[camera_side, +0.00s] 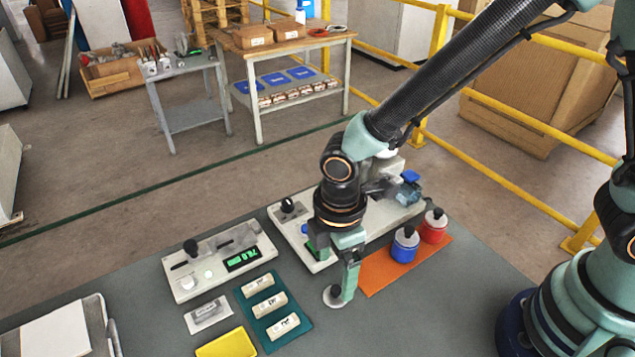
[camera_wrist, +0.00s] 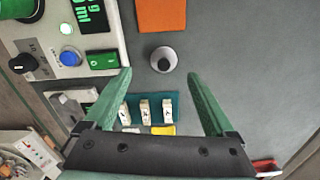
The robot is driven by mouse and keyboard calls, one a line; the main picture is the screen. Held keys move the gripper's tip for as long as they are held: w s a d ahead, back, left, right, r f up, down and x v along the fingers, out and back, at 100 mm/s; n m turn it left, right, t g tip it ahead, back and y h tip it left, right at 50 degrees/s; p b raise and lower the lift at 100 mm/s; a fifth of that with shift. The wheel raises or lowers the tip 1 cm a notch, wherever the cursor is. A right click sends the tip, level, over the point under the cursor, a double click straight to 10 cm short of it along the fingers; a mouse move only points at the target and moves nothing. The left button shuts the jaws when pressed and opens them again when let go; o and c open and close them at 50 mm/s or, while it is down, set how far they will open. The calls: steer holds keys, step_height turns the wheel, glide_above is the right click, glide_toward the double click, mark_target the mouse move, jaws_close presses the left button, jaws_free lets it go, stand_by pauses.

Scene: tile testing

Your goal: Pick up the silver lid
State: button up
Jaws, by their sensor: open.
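The silver lid (camera_side: 331,297) is a small round disc on the grey table, left of the orange mat. My gripper covers part of it in the side view. In the wrist view the lid (camera_wrist: 163,60) shows a round knob and sits between the fingertips, slightly beyond them, with space on both sides. My gripper (camera_side: 343,297) points down over the lid. In the wrist view its two green fingers (camera_wrist: 158,74) are spread wide with nothing held between them. I cannot tell the exact height of the fingertips above the table.
A blue jar (camera_side: 404,246) and a red jar (camera_side: 434,228) stand on the orange mat (camera_side: 377,281). A tester with a green display (camera_side: 222,262) is at the left. A yellow pad (camera_side: 227,345) lies in front. A larger instrument stands behind my gripper.

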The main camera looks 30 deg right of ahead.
mark_target(335, 289)
steer(key=f, duration=0.5)
steer(key=shift+s, duration=0.3)
steer(key=shift+a, duration=0.1)
steer(key=c, duration=1.4)
